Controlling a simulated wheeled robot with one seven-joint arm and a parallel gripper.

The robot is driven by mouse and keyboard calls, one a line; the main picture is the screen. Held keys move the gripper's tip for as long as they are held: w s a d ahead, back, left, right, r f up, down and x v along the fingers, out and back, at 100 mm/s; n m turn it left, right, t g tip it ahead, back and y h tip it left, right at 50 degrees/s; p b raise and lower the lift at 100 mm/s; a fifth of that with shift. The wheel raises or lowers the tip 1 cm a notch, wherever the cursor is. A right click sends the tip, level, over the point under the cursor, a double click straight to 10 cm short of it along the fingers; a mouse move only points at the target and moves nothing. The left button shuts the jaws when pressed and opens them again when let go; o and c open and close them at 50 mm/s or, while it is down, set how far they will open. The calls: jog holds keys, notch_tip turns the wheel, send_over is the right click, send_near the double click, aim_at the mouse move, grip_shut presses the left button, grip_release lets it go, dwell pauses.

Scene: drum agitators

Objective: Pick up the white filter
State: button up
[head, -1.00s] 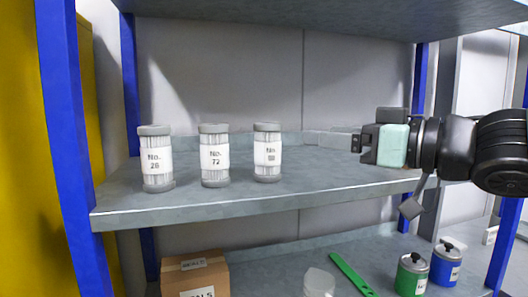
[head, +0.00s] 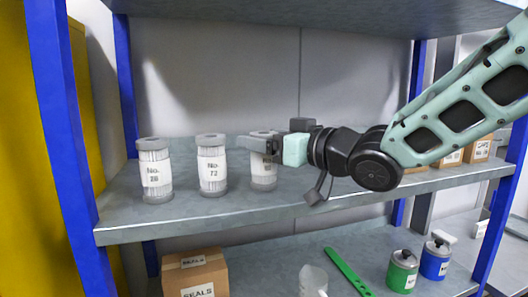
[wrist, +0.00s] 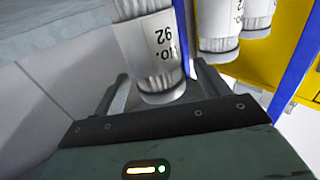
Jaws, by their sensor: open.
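Three white filters with grey end caps and number labels stand upright in a row on the shelf (head: 330,202): the left filter (head: 154,172), the middle filter (head: 212,168) and the right filter (head: 264,180). My gripper (head: 262,146) is open at the right filter, reaching in from the right; its fingers partly hide the upper part. In the wrist view, the nearest filter (wrist: 152,50) shows upside down between the open fingers (wrist: 163,88), with gaps at its sides. I cannot tell whether a finger touches it. The other two filters show beyond it at upper right.
A blue upright post (head: 62,130) stands at the left, beside a yellow panel. Another shelf is above. Below are a cardboard box (head: 196,272), a green bar (head: 346,268), a green can (head: 402,272) and a blue can (head: 436,260). Several small boxes (head: 476,150) stand at the right.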

jog(key=shift+w+a, duration=0.25)
jog(key=shift+a, duration=0.05)
jog(key=shift+c, duration=0.3)
jog(key=c, duration=1)
